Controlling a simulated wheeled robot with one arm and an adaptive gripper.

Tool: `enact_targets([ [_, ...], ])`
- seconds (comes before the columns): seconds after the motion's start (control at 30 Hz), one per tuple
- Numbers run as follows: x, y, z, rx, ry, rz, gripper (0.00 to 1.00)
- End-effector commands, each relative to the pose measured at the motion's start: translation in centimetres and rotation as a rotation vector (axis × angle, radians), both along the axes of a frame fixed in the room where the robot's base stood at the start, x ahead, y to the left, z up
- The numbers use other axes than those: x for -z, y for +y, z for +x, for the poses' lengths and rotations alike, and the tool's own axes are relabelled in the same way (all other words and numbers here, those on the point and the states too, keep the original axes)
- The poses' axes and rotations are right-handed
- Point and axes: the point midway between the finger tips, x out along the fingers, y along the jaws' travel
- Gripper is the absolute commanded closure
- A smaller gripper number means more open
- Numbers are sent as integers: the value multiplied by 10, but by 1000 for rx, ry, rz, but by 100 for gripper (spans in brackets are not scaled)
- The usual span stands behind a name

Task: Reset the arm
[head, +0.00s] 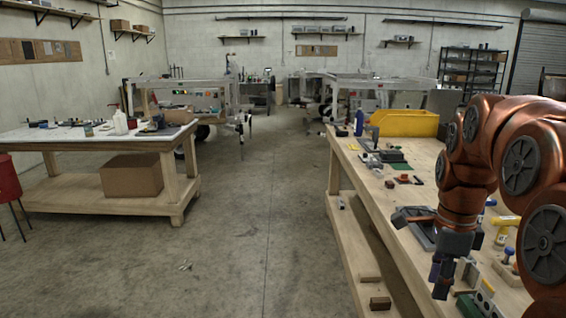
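My copper-coloured arm (465,190) comes in from the right side of the head view and is bent, with its end pointing down. My gripper (441,281) hangs over the front part of the right workbench (350,173). Its fingers are small and dark in this view, so I cannot tell whether they are open or shut. No held object can be made out. Small items on the bench lie beside and behind the gripper, and the arm hides part of the bench top.
The right bench carries a yellow bin (405,123), a blue bottle (359,123) and several small parts. A left workbench (100,138) has a cardboard box (132,175) on its lower shelf. A red stool (8,180) stands far left. The concrete floor (255,210) between the benches is clear. Trailer frames stand behind.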

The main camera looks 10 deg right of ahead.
Motion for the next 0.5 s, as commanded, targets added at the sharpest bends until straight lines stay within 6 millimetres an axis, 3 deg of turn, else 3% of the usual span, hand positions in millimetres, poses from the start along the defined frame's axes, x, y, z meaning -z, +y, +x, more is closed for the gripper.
enact_targets([
  [0.2, 5, 57, -35, -478, 13, 30, 65],
  [0.5, 23, 114, -95, -1116, 30, 83, 65],
])
